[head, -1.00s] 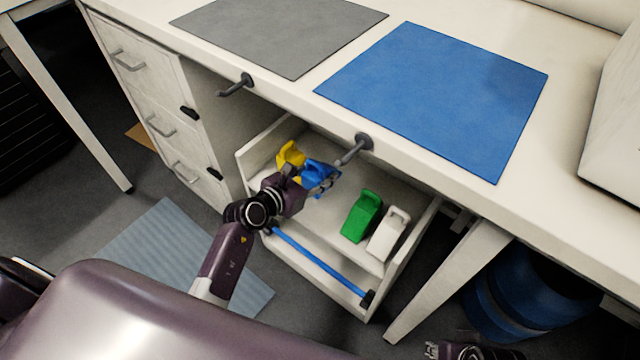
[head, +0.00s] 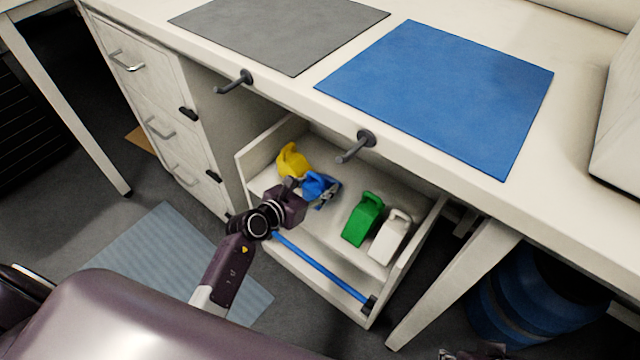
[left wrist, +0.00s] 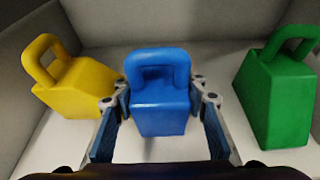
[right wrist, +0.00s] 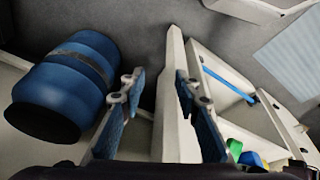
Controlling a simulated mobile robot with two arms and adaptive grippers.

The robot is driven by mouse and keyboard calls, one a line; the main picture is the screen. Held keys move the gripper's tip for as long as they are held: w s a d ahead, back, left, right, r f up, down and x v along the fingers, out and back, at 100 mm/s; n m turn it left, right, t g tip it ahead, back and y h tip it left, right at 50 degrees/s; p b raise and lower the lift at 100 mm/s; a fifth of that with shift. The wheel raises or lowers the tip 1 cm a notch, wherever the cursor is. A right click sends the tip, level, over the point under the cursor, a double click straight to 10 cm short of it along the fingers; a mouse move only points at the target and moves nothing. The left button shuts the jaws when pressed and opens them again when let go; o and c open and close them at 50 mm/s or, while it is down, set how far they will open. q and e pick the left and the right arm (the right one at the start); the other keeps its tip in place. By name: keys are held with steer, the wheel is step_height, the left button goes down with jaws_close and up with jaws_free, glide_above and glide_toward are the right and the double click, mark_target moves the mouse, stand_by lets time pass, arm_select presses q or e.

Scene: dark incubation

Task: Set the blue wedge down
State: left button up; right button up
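The blue wedge (head: 317,186) is inside the open white drawer (head: 300,245), between the yellow wedge (head: 291,160) and the green wedge (head: 363,219). In the left wrist view the blue wedge (left wrist: 160,107) is upright, its handle at the top.
A white wedge (head: 391,236) stands beside the green one. The drawer's front has a blue bar (head: 318,268). Dark hooks (head: 357,147) stick out from the desk edge above. Grey (head: 280,30) and blue (head: 440,95) mats lie on the desktop. A blue barrel (head: 530,300) stands under the desk.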

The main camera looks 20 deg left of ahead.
arm_select(q)
steer(key=o, duration=0.4)
steer(key=shift+o, duration=0.2)
